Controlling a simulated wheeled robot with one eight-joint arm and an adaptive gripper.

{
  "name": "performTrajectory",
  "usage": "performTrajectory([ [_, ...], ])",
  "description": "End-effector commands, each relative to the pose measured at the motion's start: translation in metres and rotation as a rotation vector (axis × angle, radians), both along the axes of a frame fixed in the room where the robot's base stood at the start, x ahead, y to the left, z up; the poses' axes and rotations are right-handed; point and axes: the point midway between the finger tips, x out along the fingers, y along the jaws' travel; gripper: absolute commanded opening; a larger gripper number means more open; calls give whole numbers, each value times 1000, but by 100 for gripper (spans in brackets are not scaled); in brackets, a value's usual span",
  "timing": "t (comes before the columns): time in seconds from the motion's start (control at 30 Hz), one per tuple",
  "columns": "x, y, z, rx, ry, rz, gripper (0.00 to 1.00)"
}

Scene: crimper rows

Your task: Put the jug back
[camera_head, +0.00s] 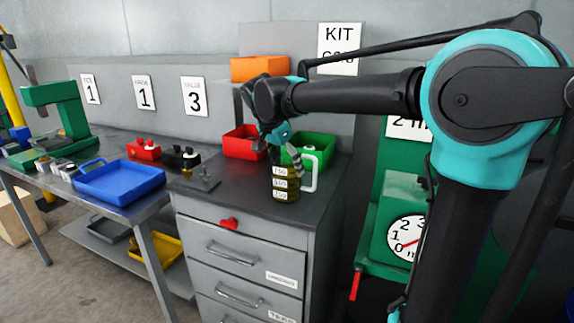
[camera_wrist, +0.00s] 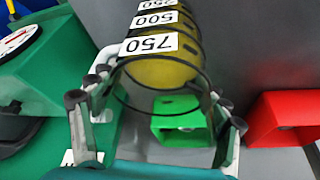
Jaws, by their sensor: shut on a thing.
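The jug (camera_head: 285,187) is a clear vessel with yellowish contents, white labels stacked down its side and a white handle on its right. It looks upright over the front part of the grey cabinet's dark top (camera_head: 240,185); I cannot tell whether its base touches. My gripper (camera_head: 283,150) reaches down from above and is shut on the jug near its rim. In the wrist view the jug (camera_wrist: 165,70) shows its 750, 500 and 250 labels, with my gripper's fingers (camera_wrist: 158,115) on either side of its round rim.
A red bin (camera_head: 243,142) and a green bin (camera_head: 318,148) sit at the back of the cabinet top, with an orange bin (camera_head: 260,68) above. Left is a bench with a blue tray (camera_head: 118,183). A green machine with a dial (camera_head: 405,238) stands right.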

Motion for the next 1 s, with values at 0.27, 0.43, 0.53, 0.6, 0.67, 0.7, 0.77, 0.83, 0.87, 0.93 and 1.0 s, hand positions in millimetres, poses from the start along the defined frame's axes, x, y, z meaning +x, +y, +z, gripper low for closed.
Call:
performTrajectory([
  [0.27, 0, 0, -1, 0, 0, 0, 97],
  [0.43, 0, 0, -1, 0, 0, 0, 97],
  [0.53, 0, 0, -1, 0, 0, 0, 97],
  [0.6, 0, 0, 2, 0, 0, 0, 97],
  [0.67, -2, 2, 6, 0, 0, 1, 97],
  [0.7, -3, 3, 11, 0, 0, 2, 97],
  [0.77, -6, 5, 19, 0, 0, 2, 97],
  [0.83, -10, 9, 32, 0, 0, 2, 97],
  [0.87, -12, 10, 38, 0, 0, 2, 97],
  [0.93, -16, 15, 52, 0, 0, 2, 97],
  [1.0, -20, 18, 65, -1, 1, 2, 97],
])
